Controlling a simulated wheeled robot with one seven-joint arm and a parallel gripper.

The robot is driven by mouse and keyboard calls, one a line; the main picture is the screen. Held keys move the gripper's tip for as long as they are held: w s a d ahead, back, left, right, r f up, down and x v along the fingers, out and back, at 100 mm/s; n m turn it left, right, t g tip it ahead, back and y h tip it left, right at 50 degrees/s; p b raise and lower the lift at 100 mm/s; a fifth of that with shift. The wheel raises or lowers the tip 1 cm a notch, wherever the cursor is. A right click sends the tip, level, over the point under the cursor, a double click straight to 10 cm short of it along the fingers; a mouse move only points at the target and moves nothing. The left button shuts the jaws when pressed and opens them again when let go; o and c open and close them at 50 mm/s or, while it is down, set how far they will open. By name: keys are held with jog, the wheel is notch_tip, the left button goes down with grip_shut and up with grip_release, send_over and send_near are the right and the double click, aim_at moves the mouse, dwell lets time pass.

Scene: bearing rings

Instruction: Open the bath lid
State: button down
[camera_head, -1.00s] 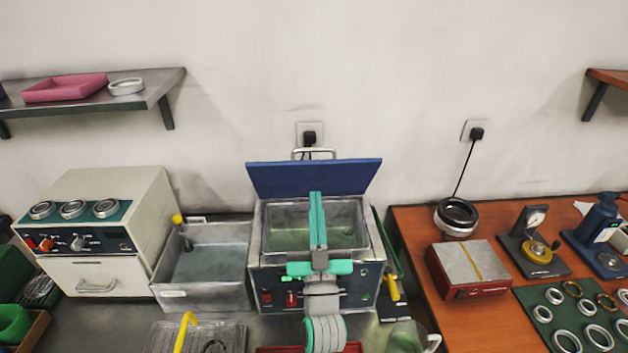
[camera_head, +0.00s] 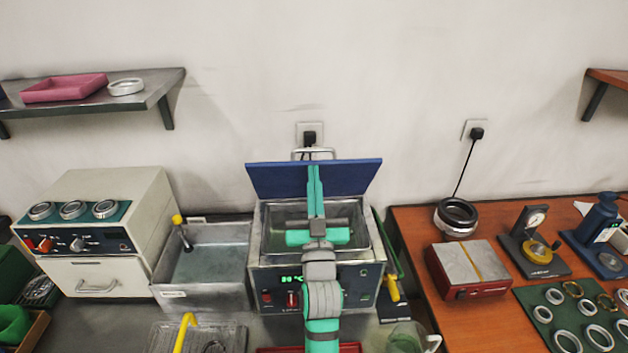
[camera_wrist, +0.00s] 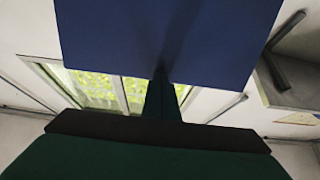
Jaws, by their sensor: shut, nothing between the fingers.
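The bath (camera_head: 262,276) is a metal box with a front panel of knobs and a green display, standing in the middle of the bench. Its blue lid (camera_head: 270,178) stands raised at the back, tilted up towards the wall, and the tank below is uncovered. The lid also fills the top of the wrist view (camera_wrist: 170,35). My gripper (camera_head: 315,170) is shut and empty, reaching over the tank with its fingertips at the lid's underside. In the wrist view the dark green fingers (camera_wrist: 160,98) end against the lid; I cannot tell whether they touch it.
A sink-like metal tray (camera_head: 205,262) with a yellow-handled tool stands left of the bath. A white cabinet (camera_head: 95,230) is further left. A red block (camera_head: 466,270) and several rings lie on the wooden table (camera_head: 410,222) at right. A shelf (camera_head: 150,90) hangs at upper left.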

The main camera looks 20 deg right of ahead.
aim_at(313, 162)
jog(key=shift+x, duration=1.95)
jog(key=shift+s+r, duration=0.1)
jog(key=shift+s, duration=0.1)
